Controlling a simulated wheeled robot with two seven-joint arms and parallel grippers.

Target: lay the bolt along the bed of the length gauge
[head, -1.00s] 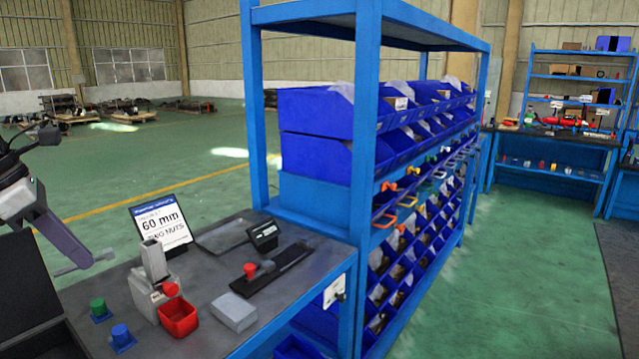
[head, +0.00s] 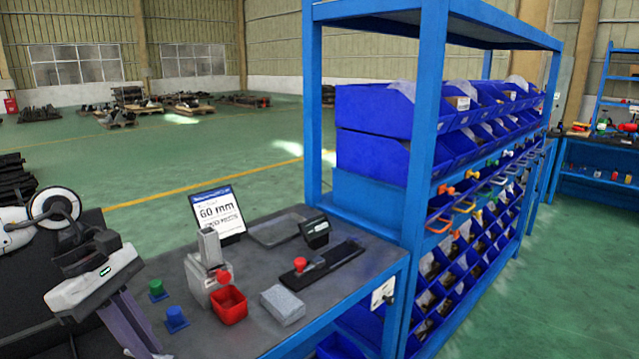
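The length gauge appears to be the long black bed (head: 338,263) with a red knob (head: 300,264) near its left end, lying on the grey bench top. I cannot make out a bolt on it or elsewhere. My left gripper (head: 136,328) is at the lower left, pointing down, left of the blue and green pegs and well away from the gauge. Its fingers run to the bottom edge, so their tips and anything between them cannot be made out. My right gripper is not in view.
On the bench (head: 255,335) stand a sign reading 60 mm (head: 217,214), a small black readout (head: 315,232), a grey device (head: 207,270), a red bin (head: 229,305), a grey block (head: 283,304), a green peg (head: 157,289) and a blue peg (head: 176,319). A blue bin rack (head: 425,180) rises at the right.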

